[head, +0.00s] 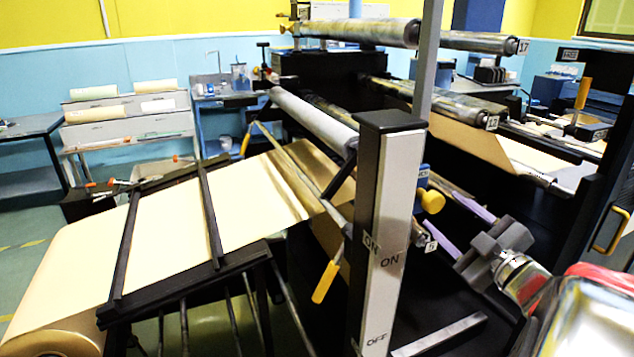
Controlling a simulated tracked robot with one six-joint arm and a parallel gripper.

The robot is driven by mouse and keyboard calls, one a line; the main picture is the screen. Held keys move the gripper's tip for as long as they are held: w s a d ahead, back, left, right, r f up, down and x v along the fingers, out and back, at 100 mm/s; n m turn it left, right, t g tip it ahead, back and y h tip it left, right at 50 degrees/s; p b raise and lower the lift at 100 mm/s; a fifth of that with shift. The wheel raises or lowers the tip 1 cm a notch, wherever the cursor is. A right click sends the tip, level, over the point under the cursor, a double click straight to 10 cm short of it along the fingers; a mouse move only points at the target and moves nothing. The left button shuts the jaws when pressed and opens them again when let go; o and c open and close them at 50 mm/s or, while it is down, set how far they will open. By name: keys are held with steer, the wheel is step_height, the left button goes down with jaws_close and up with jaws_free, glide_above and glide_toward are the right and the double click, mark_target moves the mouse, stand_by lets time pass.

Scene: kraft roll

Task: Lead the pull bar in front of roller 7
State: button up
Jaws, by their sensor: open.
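A thin bar with yellow end handles, which looks like the pull bar (296,173), lies across the leading part of the kraft paper web (245,195). Its near yellow handle (325,283) hangs left of the switch post; the far one (246,140) is beyond the web. My gripper (440,213) is open, with purple fingers spread near the end of a roller tagged 5 (431,246). It is right of the post and apart from the bar. I cannot read a 7 on any roller; the post hides part of the roller area.
The ON/OFF switch post (393,240) stands between the near handle and my gripper. A yellow knob (432,201) is close to my fingers. Rollers tagged 13 (491,121) and 17 (523,46) are behind. The kraft roll (60,300) is at left.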

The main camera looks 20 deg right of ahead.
mark_target(436, 206)
steer(key=shift+w+d, duration=0.15)
steer(key=shift+w, duration=1.35)
steer(key=shift+w+d, duration=0.1)
steer(key=shift+w, duration=1.35)
steer(key=shift+c, duration=0.4)
jaws_close()
steer(key=shift+a+r, duration=0.25)
steer(key=shift+r, duration=0.7)
steer(key=shift+a+r, duration=0.3)
steer(key=shift+r, duration=0.7)
steer(key=shift+a+r, duration=0.25)
steer(key=shift+r, duration=0.8)
step_height(436, 206, up, 26)
steer(key=shift+a+r, duration=0.2)
steer(key=shift+a, duration=0.05)
